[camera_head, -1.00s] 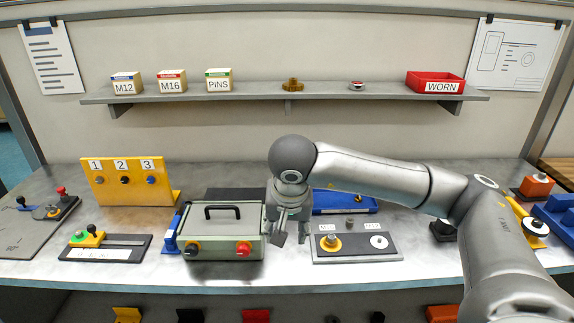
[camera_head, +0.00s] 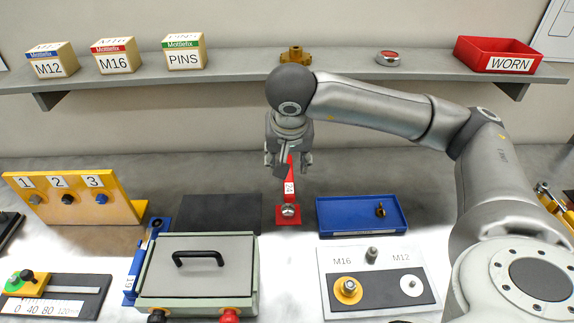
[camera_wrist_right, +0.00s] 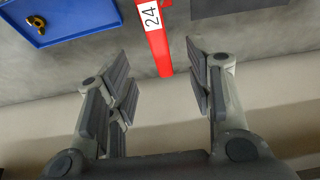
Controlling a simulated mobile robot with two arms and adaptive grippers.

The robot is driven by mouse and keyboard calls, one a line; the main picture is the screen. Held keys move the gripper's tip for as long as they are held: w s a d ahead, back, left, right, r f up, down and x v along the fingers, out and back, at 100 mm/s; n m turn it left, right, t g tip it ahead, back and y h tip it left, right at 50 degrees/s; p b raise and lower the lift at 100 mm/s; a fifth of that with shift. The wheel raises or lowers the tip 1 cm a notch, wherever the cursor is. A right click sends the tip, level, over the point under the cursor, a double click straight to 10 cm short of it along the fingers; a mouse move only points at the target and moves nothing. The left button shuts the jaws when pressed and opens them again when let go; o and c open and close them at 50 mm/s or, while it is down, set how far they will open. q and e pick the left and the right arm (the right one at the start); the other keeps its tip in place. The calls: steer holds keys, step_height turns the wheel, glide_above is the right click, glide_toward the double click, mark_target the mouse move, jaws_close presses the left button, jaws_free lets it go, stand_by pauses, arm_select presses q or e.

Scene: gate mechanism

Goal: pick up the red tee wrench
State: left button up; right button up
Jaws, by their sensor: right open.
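A red upright piece labelled 24 (camera_head: 290,186) stands on a square red base (camera_head: 280,218) at the back of the bench, with a round metal part (camera_head: 289,210) at its foot. I cannot tell whether this is the red tee wrench itself or a stand; no clear tee handle shows. My right gripper (camera_head: 288,163) is open at its upper end and partly hides it. In the right wrist view the red piece (camera_wrist_right: 156,38) lies between and beyond the open fingers (camera_wrist_right: 160,75), with nothing visibly gripped. My left gripper is out of view.
A blue tray (camera_head: 322,222) with a small brass part is right of the red base. A dark mat (camera_head: 217,212) is left of it. A lidded box (camera_head: 198,268) and a M16/M12 board (camera_head: 378,282) stand in front. The shelf (camera_head: 240,78) runs behind, above.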

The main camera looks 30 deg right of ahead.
mark_target(289, 174)
steer(key=p+x, duration=0.1)
steer(key=x, duration=0.3)
steer(key=shift+s+f, duration=0.1)
steer(key=shift+d+f, duration=0.1)
steer(key=shift+f, duration=0.2)
steer(key=p+x, duration=0.1)
steer(key=x, duration=0.2)
steer(key=p+x, duration=0.1)
steer(key=x, duration=0.1)
steer(key=shift+w+d+r+p, duration=0.1)
steer(key=shift+w+d+p, duration=0.2)
steer(key=shift+w+f, duration=0.1)
steer(key=shift+f, duration=0.15)
steer(key=shift+c, duration=0.5)
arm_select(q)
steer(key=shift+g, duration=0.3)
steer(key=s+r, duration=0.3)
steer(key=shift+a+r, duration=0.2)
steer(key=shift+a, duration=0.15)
arm_select(e)
jaws_close()
